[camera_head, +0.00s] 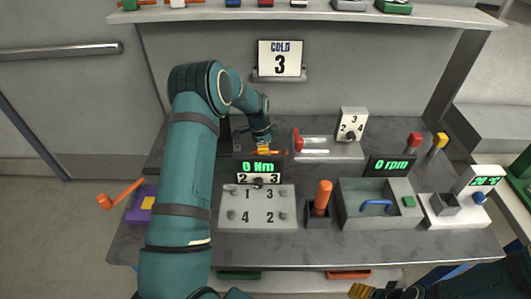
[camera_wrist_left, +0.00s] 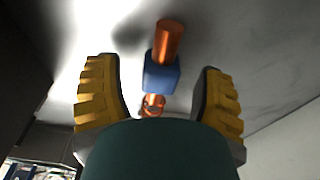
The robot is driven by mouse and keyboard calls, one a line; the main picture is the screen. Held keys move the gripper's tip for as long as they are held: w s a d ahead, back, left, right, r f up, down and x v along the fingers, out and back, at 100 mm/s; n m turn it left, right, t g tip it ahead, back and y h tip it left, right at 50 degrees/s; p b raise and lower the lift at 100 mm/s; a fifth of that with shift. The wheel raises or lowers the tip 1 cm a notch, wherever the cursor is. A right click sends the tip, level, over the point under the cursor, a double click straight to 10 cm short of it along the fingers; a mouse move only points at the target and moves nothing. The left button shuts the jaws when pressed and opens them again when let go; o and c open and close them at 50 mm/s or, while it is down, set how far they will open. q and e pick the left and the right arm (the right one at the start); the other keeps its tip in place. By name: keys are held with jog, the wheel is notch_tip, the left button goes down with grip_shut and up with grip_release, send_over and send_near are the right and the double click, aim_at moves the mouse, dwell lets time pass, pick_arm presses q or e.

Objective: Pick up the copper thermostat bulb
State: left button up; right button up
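In the left wrist view, a copper cylinder (camera_wrist_left: 168,40), which looks like the thermostat bulb, is joined to a blue block (camera_wrist_left: 160,76). A smaller copper piece (camera_wrist_left: 153,103) shows below the block. My left gripper (camera_wrist_left: 157,85) is open, with one yellow-padded finger on each side and clear gaps to the block. In the head view, my left gripper (camera_head: 263,146) is low over the back of the bench, and its wrist hides most of what lies under it. A bit of copper (camera_head: 279,152) shows beside it. My right gripper (camera_head: 362,291) is partly in view at the bottom edge.
A red-handled device (camera_head: 313,149) and a white dial box (camera_head: 351,124) stand right of my left gripper. The 0 Nm display (camera_head: 261,167) and a numbered grey block (camera_head: 256,208) are in front. A grey bin (camera_head: 352,218) with a blue handle is farther right.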

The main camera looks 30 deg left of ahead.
pick_arm(q)
grip_shut()
